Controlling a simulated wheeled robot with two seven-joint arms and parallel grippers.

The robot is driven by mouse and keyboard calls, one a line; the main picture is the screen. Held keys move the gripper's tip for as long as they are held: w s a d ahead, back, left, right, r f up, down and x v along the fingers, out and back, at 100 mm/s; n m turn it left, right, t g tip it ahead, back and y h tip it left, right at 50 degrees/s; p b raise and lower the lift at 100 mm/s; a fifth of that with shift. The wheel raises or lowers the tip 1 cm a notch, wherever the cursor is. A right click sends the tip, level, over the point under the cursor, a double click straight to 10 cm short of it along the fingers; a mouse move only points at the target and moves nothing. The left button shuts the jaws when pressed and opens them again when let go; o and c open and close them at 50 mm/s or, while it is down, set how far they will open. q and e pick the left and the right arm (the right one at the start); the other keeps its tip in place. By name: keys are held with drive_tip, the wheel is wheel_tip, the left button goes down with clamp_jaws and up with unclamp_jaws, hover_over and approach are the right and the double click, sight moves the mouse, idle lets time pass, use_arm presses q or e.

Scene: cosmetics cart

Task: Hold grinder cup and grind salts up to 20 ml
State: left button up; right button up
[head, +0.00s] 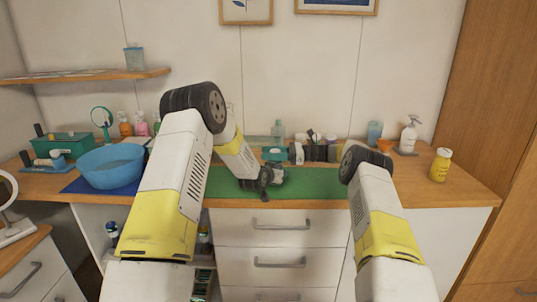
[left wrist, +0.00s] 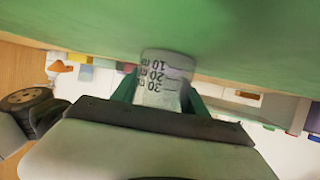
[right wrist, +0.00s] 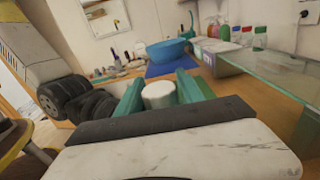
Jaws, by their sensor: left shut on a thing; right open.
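A clear measuring cup (left wrist: 166,75) with dark marks of 10, 20 and 30 sits between the fingers of my left gripper (left wrist: 162,92), shut on it, close to the green mat. The marks look upside down in this view. In the right wrist view, a pale cylindrical top (right wrist: 159,95) stands between the teal fingers of my right gripper (right wrist: 160,86), which is open around it. In the head view, my right gripper (head: 275,153) is just above my left gripper (head: 266,181), over the green mat (head: 305,184). The grippers hide the cup there, and its fill level is unclear.
A blue bowl (head: 111,166) stands on a blue mat at left, near a green box (head: 62,147). Bottles and brushes line the back. A white spray bottle (head: 409,136) and yellow bottle (head: 440,165) stand at right. The mat's right part is clear.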

drive_tip(key=shift+a, duration=0.2)
drive_tip(key=shift+c, duration=0.2)
clamp_jaws()
drive_tip(key=shift+w+r+m+t, duration=0.1)
drive_tip(key=shift+m+t, duration=0.2)
drive_tip(key=shift+t, duration=0.2)
drive_tip(key=shift+w+m+t, duration=0.15)
drive_tip(key=shift+m+t, duration=0.35)
drive_tip(key=shift+t, duration=0.3)
drive_tip(key=shift+w+d+m+t+h, duration=0.15)
drive_tip(key=shift+m+t+h, duration=0.3)
drive_tip(key=shift+m+t, duration=0.5)
drive_tip(key=shift+w+m+t+h, duration=0.2)
drive_tip(key=shift+m+t+h, duration=0.25)
drive_tip(key=shift+t, duration=0.8)
drive_tip(key=shift+w+d+m+t+h, duration=0.15)
drive_tip(key=shift+m+t+h, duration=0.25)
drive_tip(key=shift+m+t, duration=0.55)
